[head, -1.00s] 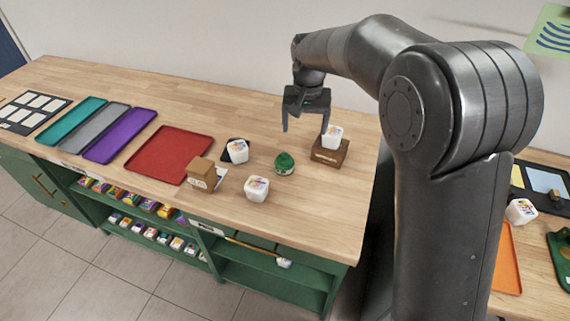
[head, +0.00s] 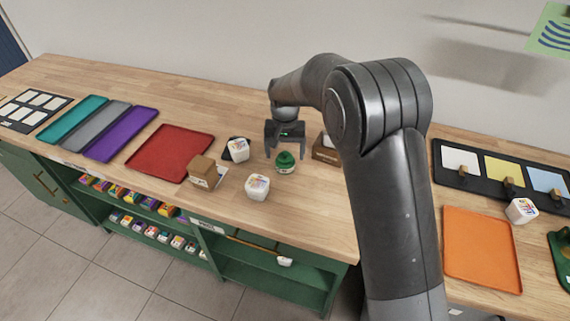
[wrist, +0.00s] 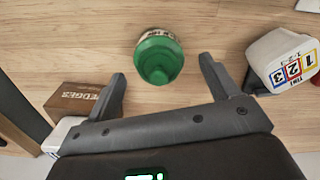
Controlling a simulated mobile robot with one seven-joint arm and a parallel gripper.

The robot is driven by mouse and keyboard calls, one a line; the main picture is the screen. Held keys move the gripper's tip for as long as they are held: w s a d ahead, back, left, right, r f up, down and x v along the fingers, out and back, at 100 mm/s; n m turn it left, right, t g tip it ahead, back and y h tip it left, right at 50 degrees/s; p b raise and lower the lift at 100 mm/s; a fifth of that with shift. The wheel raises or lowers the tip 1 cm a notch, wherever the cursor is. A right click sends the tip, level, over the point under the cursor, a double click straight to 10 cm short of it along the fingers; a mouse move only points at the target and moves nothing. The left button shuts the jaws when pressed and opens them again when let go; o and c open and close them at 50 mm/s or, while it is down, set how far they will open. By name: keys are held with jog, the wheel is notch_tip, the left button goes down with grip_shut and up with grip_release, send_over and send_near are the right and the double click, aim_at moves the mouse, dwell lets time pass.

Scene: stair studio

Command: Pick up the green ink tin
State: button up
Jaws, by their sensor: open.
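The green ink tin (head: 285,162) stands on the wooden bench, with a green domed top and a pale label band lower down. It also shows in the wrist view (wrist: 158,57), just ahead of my gripper and roughly centred between the fingers. My gripper (head: 283,153) is open and empty, with its fingers pointing down just behind and above the tin. In the wrist view, the two fingertips (wrist: 162,70) stand apart with the tin between and beyond them. No contact with the tin shows.
A white labelled tub (wrist: 285,60) is close to the right finger in the wrist view. A brown box marked "EDGES" (wrist: 75,97) is by the left finger. Another white tub (head: 257,187) and a cardboard box (head: 203,171) stand left of the tin. A red tray (head: 168,150) lies farther left.

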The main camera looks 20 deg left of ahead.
jog(key=shift+f, duration=1.4)
jog(key=shift+c, duration=0.4)
jog(key=c, duration=1.2)
